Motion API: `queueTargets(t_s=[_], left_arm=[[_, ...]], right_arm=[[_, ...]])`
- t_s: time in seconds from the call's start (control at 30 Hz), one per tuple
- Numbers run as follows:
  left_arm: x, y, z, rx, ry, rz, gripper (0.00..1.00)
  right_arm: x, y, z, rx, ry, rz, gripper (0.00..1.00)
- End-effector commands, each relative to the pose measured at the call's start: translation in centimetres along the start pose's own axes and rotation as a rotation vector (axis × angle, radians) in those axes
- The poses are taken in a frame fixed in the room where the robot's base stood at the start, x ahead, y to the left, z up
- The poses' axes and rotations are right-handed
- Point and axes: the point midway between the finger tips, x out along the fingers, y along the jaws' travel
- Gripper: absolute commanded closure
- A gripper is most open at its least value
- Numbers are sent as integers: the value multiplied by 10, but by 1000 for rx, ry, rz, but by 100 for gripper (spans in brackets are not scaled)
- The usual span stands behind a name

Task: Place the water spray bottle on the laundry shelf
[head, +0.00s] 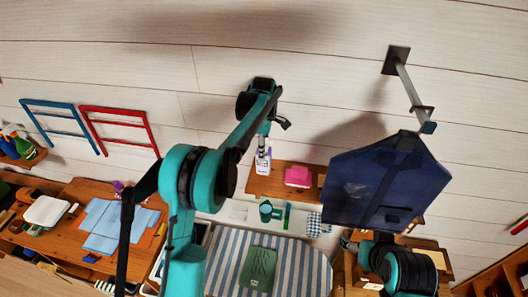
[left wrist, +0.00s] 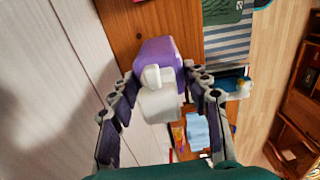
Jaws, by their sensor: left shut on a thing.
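The water spray bottle (head: 263,165) is white and purple in the head view. My left gripper (head: 264,143) is shut on its upper part from above. In the left wrist view, the purple bottle (left wrist: 158,55) with its white head sits between the two fingers of the left gripper (left wrist: 160,98). The wooden laundry shelf (head: 258,187) is on the wall; the bottle overlaps its left end. I cannot tell whether the bottle's base touches the board. The shelf also shows beyond the bottle in the left wrist view (left wrist: 125,28). My right gripper (head: 349,244) is small, low at right; its jaws are unclear.
A pink item (head: 298,176) stands on the shelf right of the bottle. A dark blue bag (head: 375,185) hangs from a wall bracket (head: 407,85) and covers the shelf's right part. A desk (head: 75,190) stands left.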

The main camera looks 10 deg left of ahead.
Motion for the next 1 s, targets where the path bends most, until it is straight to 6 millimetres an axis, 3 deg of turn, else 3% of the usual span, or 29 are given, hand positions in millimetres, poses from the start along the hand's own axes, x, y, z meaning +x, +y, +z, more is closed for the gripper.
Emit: queueTargets(t_s=[0.2,0.57,0.6,0.67,1.0], left_arm=[[23,0,0,0,0,0,100],[29,0,0,0,0,0,100],[29,0,0,0,0,0,47],[28,0,1,0,0,0,32],[26,0,0,0,0,0,32]], right_arm=[[-7,0,-5,0,0,0,28],[-2,0,-2,0,0,0,28],[-3,0,-2,0,0,0,28],[-3,0,-2,0,0,0,28],[-5,0,-4,0,0,0,28]])
